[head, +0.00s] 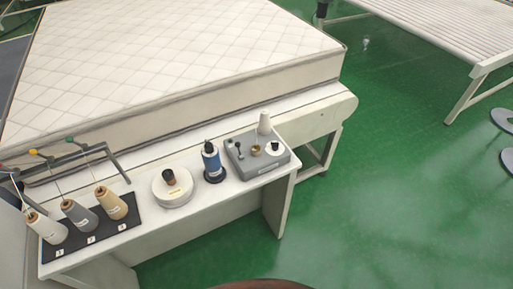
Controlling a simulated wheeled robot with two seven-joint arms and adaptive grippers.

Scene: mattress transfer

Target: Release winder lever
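The grey bobbin winder (250,172) sits at the right end of the white side table. A small dark-tipped lever (239,146) stands at the left of its top. It is too small to tell its exact position. A brass-coloured spindle part (256,150) with a thin upright rod is at the middle. A white bobbin with a dark centre (273,148) is at the right, and a white cone (264,122) stands at the back. Neither of my grippers shows in the head view.
The white table (215,202) also holds a blue spool (212,164), a round white item with a dark knob (173,190), and thread cones on a black numbered mat (127,222). A quilted mattress (190,50) lies behind. Green floor (400,180) is open at right.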

